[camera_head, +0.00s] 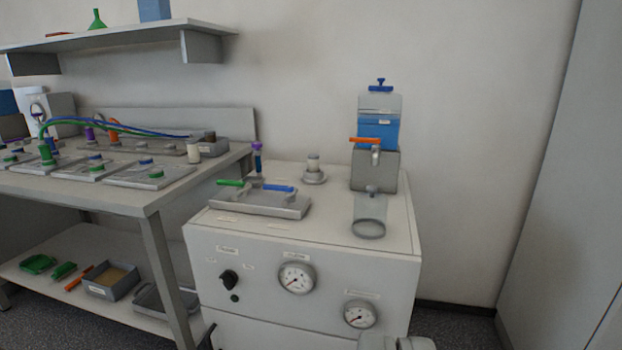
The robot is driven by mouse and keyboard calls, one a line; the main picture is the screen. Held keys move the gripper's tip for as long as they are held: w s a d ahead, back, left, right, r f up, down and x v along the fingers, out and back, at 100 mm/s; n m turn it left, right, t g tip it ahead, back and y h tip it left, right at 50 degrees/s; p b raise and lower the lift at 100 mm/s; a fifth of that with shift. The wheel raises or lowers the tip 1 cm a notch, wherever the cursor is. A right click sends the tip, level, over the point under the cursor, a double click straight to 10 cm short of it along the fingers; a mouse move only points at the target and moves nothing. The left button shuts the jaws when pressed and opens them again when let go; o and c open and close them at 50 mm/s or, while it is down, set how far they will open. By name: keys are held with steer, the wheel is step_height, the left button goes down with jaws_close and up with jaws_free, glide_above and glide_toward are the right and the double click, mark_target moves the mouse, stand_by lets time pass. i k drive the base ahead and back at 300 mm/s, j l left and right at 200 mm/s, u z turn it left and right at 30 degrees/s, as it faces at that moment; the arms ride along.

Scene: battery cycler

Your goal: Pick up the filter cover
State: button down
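No part in view is labelled clearly enough for me to read it as the filter cover. A clear, grey-tinted cover with a small knob on top (370,209) stands at the front right of the white cabinet top and may be it. Its round rim rests near the front edge. Nothing touches it from above. A light grey rounded part (396,342) is cut off by the bottom edge, in front of the cabinet. It may be my gripper. No fingertips show, so open or shut cannot be seen.
The white cabinet (325,244) has gauges and a black knob. Behind the cover stands a grey block (375,171) with an orange handle and blue container. A grey tray (259,203) sits left. A cluttered bench (147,203) and shelf (118,37) are further left; a tall panel is right.

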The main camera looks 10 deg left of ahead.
mark_target(371, 206)
steer(key=i+j+z, duration=0.1)
steer(key=i, duration=0.5)
steer(key=i+j, duration=0.15)
steer(key=i, duration=0.4)
steer(key=l+z, duration=0.05)
